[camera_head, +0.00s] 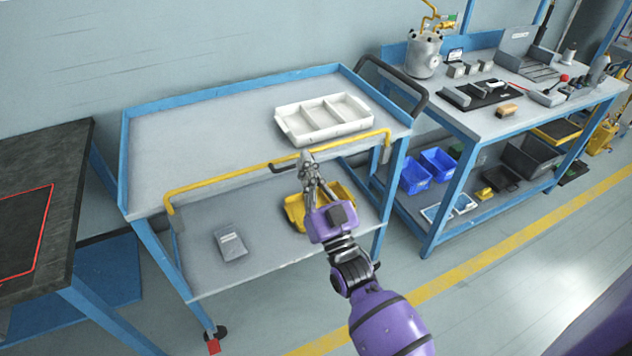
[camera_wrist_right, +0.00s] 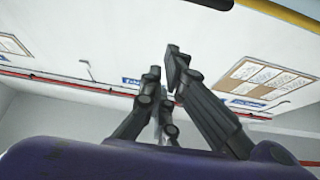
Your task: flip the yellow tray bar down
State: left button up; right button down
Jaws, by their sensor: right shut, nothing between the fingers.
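The yellow tray bar (camera_head: 220,177) runs along the front edge of the cart's top tray (camera_head: 215,130). Its short end arms reach down to the edge, so it looks raised. A black grip (camera_head: 284,165) sits near its middle. My right gripper (camera_head: 306,160) is at the bar, just right of the grip, overlapping the bar in the head view. Its fingers are shut and empty; I cannot tell whether they touch the bar. In the right wrist view, the bar (camera_wrist_right: 284,13) crosses the top right corner, apart from the fingertips (camera_wrist_right: 163,62). My left gripper is out of view.
A white divided tray (camera_head: 322,120) stands on the cart top near the bar's right part. A yellow bin (camera_head: 294,212) and a grey packet (camera_head: 230,245) lie on the lower shelf. A black cart handle (camera_head: 405,82) and a workbench (camera_head: 480,115) stand to the right.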

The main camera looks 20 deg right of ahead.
jog(key=w+f, duration=0.2)
jog(key=w, duration=0.1)
jog(key=shift+w+f, duration=0.1)
jog(key=shift+f, duration=0.1)
dwell(0.3)
